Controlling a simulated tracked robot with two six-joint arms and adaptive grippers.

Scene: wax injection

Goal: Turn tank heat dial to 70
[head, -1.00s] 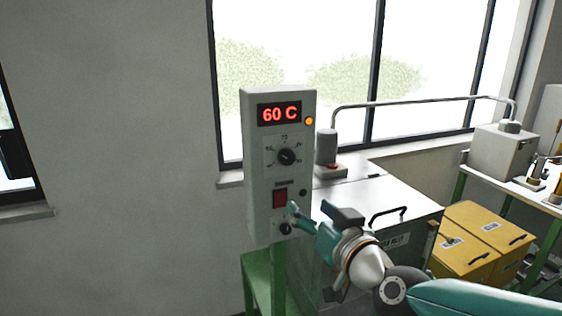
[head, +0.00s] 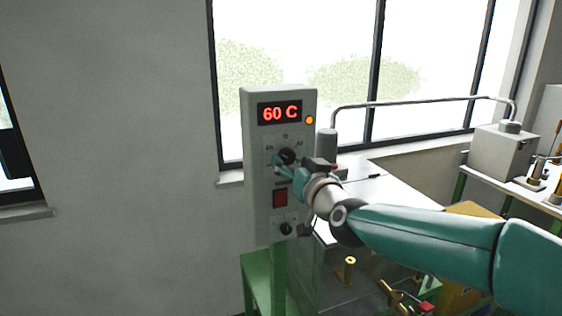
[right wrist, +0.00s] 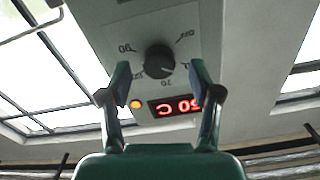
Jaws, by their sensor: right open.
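The grey control box (head: 252,190) stands in the middle of the head view. Its red display (head: 279,113) reads 60 C, with an orange lamp at its right. The black round heat dial (head: 286,156) sits below the display, with a printed scale around it. My right gripper (head: 277,166) is open just in front of the dial and hides part of its lower scale. In the right wrist view the dial (right wrist: 160,59) appears beyond and between the two spread fingers, with nothing held. My left gripper is not in view.
A red switch (head: 280,197) and a second black knob (head: 286,228) sit lower on the box. A metal-topped tank with a bent pipe (head: 420,103) stands to the right. Yellow boxes (head: 470,209) are partly hidden by my arm. The wall at left is clear.

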